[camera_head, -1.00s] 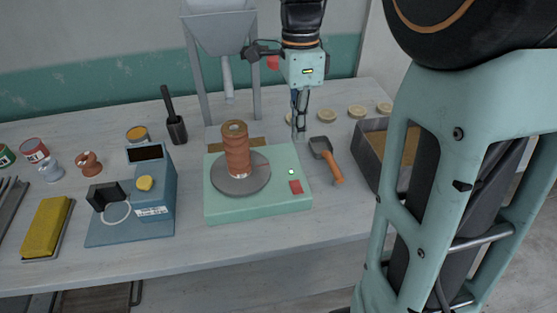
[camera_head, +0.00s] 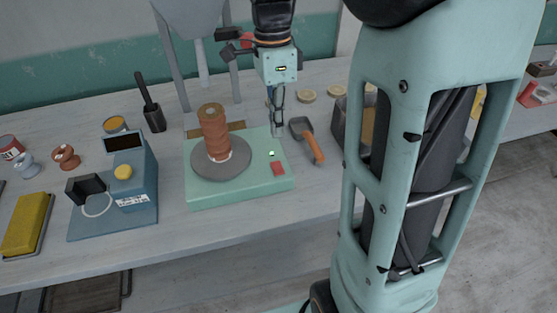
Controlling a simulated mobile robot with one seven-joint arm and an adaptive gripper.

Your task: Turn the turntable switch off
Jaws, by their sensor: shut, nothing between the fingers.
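The turntable (camera_head: 205,192) is a pale green box on the table. It has a grey disc (camera_head: 200,170) bearing a ridged brown clay-coloured piece (camera_head: 213,130). A red switch (camera_head: 278,169) sits at the front right of its top, with a small pale light (camera_head: 271,153) behind it. My gripper (camera_head: 277,130) points down near the back right of the turntable, behind the switch in the picture and apart from it. Its fingers are together and empty. The switch's on or off position is too small to tell.
An orange-handled scoop (camera_head: 312,145) lies close to the right of the turntable. A grey tray (camera_head: 345,135) stands beyond it, partly behind my arm. A blue device (camera_head: 135,180) stands to the left. A hopper stand (camera_head: 170,70) rises behind.

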